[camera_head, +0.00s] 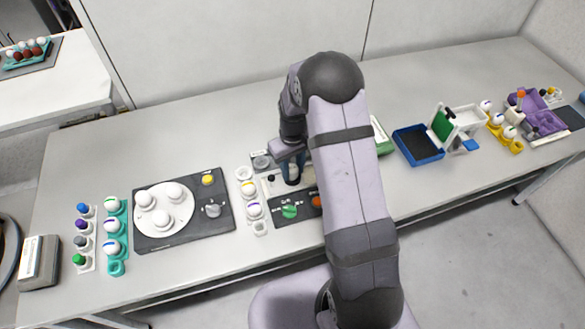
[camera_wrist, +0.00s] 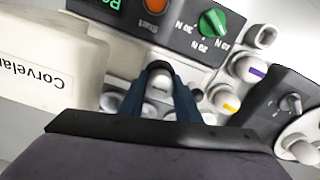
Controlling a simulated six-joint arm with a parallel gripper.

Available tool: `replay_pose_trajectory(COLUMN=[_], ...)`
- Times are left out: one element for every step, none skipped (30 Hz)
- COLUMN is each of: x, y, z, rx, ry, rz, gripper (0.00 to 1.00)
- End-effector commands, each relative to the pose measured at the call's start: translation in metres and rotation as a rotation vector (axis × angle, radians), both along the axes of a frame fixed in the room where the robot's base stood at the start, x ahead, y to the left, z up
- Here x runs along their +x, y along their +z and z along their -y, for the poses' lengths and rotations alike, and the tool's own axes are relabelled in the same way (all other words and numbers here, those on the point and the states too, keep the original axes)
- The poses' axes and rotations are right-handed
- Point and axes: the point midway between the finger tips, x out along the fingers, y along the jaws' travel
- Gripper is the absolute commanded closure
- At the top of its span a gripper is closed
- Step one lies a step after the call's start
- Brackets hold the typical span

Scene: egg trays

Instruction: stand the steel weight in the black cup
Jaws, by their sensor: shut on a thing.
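My gripper (camera_head: 291,182) points down over the pale plate of the tester in the camera_head view. In the camera_wrist view its two dark blue fingers (camera_wrist: 161,92) are shut on a pale grey, round-topped thing, which I take for the steel weight (camera_wrist: 160,82). A dark curved rim, which looks like the black cup (camera_wrist: 159,66), shows around the weight's far side. The weight looks upright and lined up with the cup; I cannot tell how deep it sits or whether it touches the bottom.
The tester's dark panel (camera_wrist: 185,25) with a green knob (camera_wrist: 212,23) and orange button (camera_wrist: 153,5) is close by. A white box (camera_wrist: 50,65) stands left of the fingers in the camera_wrist view. A white egg tray (camera_head: 259,228) stands left of the tester in the camera_head view.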

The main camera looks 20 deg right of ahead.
Motion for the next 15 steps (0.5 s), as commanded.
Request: replay_pose_trajectory(x=[0.0001, 0.0001, 0.0001, 0.0001, 0.0001, 0.0001, 0.0001, 0.0001, 0.0001, 0.0001, 0.0001, 0.0, 0.0, 0.0, 0.0], y=[0.0001, 0.0001, 0.0001, 0.0002, 0.0002, 0.0002, 0.0002, 0.0002, 0.0002, 0.0002, 0.0002, 0.0002, 0.0002, 0.0002, 0.0001], z=[0.0001, 0.0001, 0.0001, 0.0001, 0.0, 0.0, 0.0, 0.0, 0.0, 0.0, 0.0, 0.0, 0.0, 0.0, 0.0], rx=[0.0, 0.0, 0.0, 0.0, 0.0, 0.0, 0.0, 0.0, 0.0, 0.0, 0.0, 0.0, 0.0, 0.0, 0.0], ry=[0.0, 0.0, 0.0, 0.0, 0.0, 0.0, 0.0, 0.0, 0.0, 0.0, 0.0, 0.0, 0.0, 0.0, 0.0], rz=[0.0, 0.0, 0.0, 0.0, 0.0, 0.0, 0.0, 0.0, 0.0, 0.0, 0.0, 0.0, 0.0, 0.0, 0.0], gripper=[0.94, 0.94, 0.94, 0.94, 0.94, 0.94, 0.94, 0.63, 0.53, 0.48, 0.48, 0.48, 0.48, 0.48, 0.48])
